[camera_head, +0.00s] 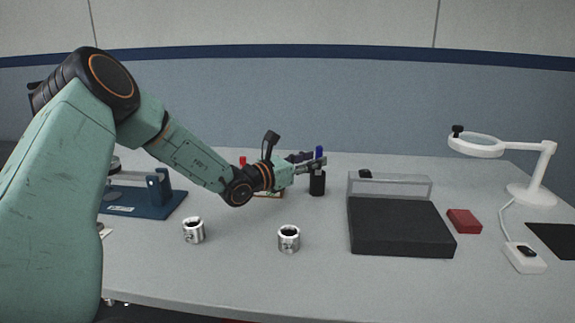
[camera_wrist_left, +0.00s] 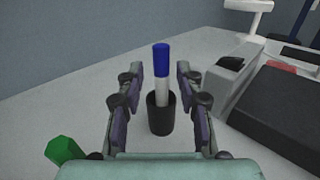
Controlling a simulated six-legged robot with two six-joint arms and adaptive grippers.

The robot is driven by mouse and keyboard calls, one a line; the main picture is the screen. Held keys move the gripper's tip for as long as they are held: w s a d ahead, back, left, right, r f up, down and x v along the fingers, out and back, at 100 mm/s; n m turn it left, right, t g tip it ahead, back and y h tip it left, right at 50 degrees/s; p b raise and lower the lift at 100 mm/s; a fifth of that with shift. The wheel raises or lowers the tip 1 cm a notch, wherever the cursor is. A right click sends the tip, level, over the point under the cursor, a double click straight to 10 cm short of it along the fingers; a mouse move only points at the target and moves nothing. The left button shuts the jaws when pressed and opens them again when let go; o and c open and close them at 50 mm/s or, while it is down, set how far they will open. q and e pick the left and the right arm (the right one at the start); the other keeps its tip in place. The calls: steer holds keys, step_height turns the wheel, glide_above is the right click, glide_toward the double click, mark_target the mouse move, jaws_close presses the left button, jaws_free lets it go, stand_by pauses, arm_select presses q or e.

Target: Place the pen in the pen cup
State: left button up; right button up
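The pen has a blue cap (camera_head: 319,152) and a white body. In the left wrist view the pen (camera_wrist_left: 161,66) stands upright with its lower end inside the black pen cup (camera_wrist_left: 160,117). The cup (camera_head: 317,185) stands on the table near the back in the head view. My left gripper (camera_head: 316,163) is at the pen, just above the cup rim. In the wrist view its fingers are spread on both sides of the pen, with gaps visible. The lower end of the pen is hidden by the cup. My right gripper is not in view.
Two metal housings (camera_head: 193,230) (camera_head: 289,238) stand at the front. A black block with a clear panel (camera_head: 400,230), a red box (camera_head: 464,221) and a white magnifier lamp (camera_head: 532,192) are at right. A blue fixture (camera_head: 150,199) is at left. A green object (camera_wrist_left: 64,150) shows in the wrist view.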

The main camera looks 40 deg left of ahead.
arm_select(q)
steer(key=p+v, duration=0.6)
steer(key=v, duration=0.3)
steer(key=shift+s, duration=0.25)
steer(key=shift+a, duration=0.1)
stand_by(0.4)
